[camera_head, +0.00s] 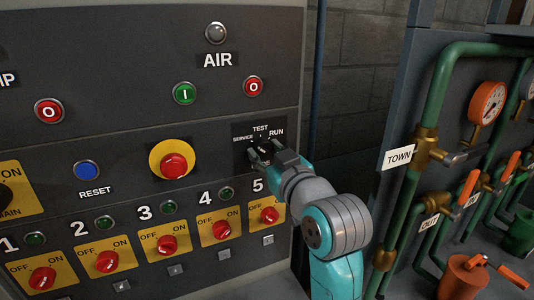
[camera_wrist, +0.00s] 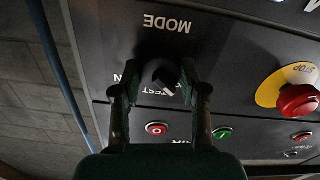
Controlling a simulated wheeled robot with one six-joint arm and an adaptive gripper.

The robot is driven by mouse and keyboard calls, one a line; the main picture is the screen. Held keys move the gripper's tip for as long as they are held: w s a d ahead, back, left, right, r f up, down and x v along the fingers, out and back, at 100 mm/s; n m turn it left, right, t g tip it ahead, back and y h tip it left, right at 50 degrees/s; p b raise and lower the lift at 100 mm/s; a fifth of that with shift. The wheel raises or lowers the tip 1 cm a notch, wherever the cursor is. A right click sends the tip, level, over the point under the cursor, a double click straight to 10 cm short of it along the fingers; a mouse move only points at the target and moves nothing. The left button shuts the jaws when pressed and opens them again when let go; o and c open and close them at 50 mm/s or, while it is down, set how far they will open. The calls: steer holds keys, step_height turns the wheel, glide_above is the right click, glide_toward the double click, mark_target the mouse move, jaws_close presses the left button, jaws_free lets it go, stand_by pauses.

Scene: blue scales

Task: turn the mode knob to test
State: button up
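In the head view the knob (camera_head: 264,151) sits under the labels SERVICE, TEST and RUN. A white line shows near it in the wrist view; I cannot tell for sure which label it points to. My gripper (camera_wrist: 160,72) has its two fingers spread, one on each side of the knob. In the head view my gripper (camera_head: 265,151) is at the panel, partly hiding the knob. Contact with the knob is not clear.
A yellow-backed red stop button (camera_head: 173,165) is left of the knob. A green button (camera_head: 184,93) and a red button (camera_head: 253,86) are above. Red switches (camera_head: 221,229) run below. Green pipes (camera_head: 431,110) with valves stand at the right.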

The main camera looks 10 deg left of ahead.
steer(key=c, duration=0.3)
steer(key=m, duration=0.4)
steer(key=shift+m, duration=2.9)
steer(key=o, duration=1.1)
